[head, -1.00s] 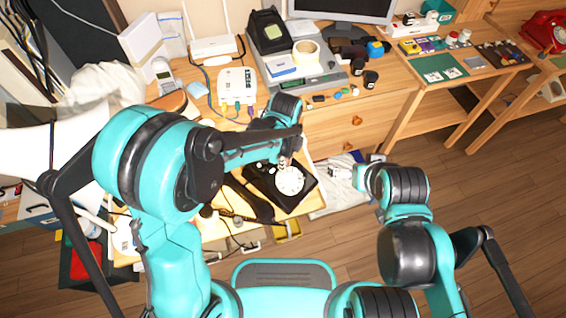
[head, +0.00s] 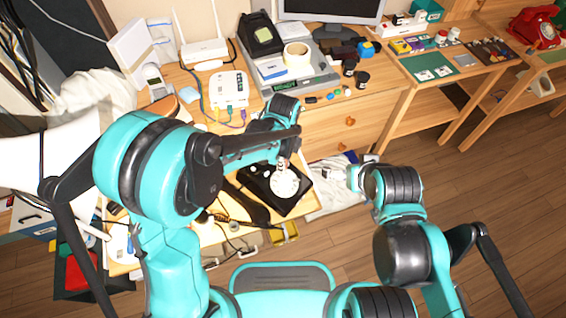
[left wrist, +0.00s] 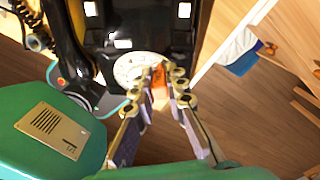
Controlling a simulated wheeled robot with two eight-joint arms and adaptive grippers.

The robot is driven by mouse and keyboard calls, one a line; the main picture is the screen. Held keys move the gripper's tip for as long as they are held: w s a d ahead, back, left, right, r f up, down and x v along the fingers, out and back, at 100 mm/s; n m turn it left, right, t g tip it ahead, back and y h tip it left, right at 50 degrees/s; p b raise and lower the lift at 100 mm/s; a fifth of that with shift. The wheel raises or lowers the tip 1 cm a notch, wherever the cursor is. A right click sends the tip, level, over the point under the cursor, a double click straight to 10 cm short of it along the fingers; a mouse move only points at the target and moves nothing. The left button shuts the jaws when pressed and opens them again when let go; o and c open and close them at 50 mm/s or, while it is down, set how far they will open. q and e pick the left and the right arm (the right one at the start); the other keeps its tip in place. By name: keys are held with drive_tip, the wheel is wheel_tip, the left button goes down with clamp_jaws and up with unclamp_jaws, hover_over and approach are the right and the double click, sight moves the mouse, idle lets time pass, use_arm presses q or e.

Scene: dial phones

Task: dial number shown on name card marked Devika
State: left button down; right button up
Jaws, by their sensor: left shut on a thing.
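A black dial phone (head: 262,190) with a white round dial (head: 285,184) lies on a low wooden desk below the drawers. My left gripper (head: 283,164) is over the dial, its fingertips at the dial's edge. In the left wrist view the dial (left wrist: 136,66) is partly behind the fingers. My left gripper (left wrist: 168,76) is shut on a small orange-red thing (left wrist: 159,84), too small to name. I cannot read a name card marked Devika in any view.
Cables lie beside the phone. A white router box (head: 229,89), a tape roll (head: 297,55) and a monitor (head: 335,8) stand on the desk behind. A red phone (head: 537,27) and small cards are on tables at the right. Open floor lies at the right.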

use_arm(q)
drive_tip(key=shift+d, duration=0.15)
drive_tip(key=shift+d+f, duration=0.25)
drive_tip(key=shift+d, duration=0.2)
drive_tip(key=shift+s+d+f, duration=0.15)
drive_tip(key=shift+d+f, duration=0.05)
drive_tip(key=shift+d, duration=0.35)
drive_tip(key=shift+s+d+f, duration=0.25)
drive_tip(key=shift+s+d, duration=0.15)
drive_tip(key=shift+d, duration=0.05)
idle(0.3)
